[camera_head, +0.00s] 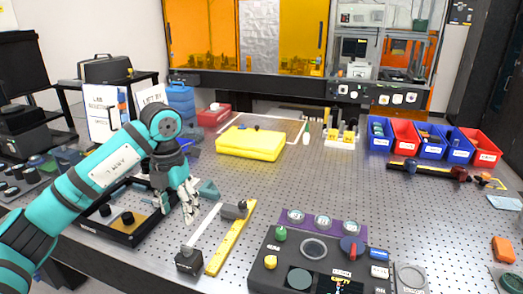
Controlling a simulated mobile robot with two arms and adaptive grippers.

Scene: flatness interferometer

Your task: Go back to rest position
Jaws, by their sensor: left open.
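My left arm comes in from the left, teal with black bands. Its left gripper (178,205) is open and points down over the table. It is just right of a black tray (141,234) that holds dark round pieces. Nothing shows between its fingers. I cannot tell how far the fingertips are above the table. My right gripper is not in view.
A yellow bar (231,240) and a black control box (310,262) lie in front. Red and blue bins (430,141) stand at the right. The perforated table (345,187) is clear in the middle.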

